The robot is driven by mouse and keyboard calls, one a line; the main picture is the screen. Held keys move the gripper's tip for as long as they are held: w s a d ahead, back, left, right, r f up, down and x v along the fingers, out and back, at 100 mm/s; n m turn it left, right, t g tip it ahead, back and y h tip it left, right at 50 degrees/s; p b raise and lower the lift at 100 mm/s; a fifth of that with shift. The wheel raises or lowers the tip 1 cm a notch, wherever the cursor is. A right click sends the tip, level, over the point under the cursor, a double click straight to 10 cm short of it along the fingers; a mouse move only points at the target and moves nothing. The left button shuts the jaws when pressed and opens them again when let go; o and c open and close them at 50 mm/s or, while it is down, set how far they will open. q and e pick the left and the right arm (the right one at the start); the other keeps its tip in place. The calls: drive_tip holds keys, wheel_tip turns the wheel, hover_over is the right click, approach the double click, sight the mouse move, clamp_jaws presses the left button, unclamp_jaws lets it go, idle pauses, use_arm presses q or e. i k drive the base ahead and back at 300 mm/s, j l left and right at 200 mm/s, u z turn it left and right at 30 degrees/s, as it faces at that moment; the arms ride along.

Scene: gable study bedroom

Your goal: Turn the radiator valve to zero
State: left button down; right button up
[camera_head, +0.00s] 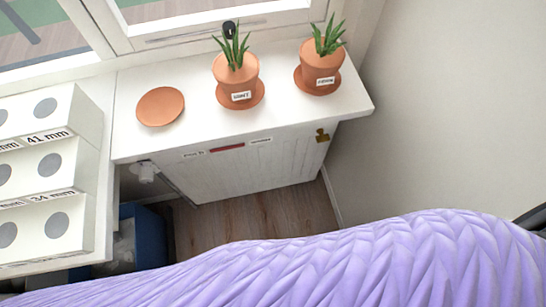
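The white radiator (245,168) stands below the window sill, above a wood floor. A white valve knob (146,173) shows at its left end, under the sill's left part and partly in shadow. No scale or number on the knob can be read from here. A small brass-coloured fitting (321,136) is at the radiator's upper right end. A red strip (227,148) with small labels beside it runs along its top; their text is too small to read. Neither of my grippers is in view.
The sill (190,145) holds an empty terracotta saucer (160,106) and two potted plants (236,82) (319,70). White boxes (50,223) with grey discs stand at left. A blue bin (152,238) is below the valve. Purple quilted fabric (360,265) fills the foreground.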

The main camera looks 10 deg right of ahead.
sight(146, 173)
drive_tip(key=u, duration=1.25)
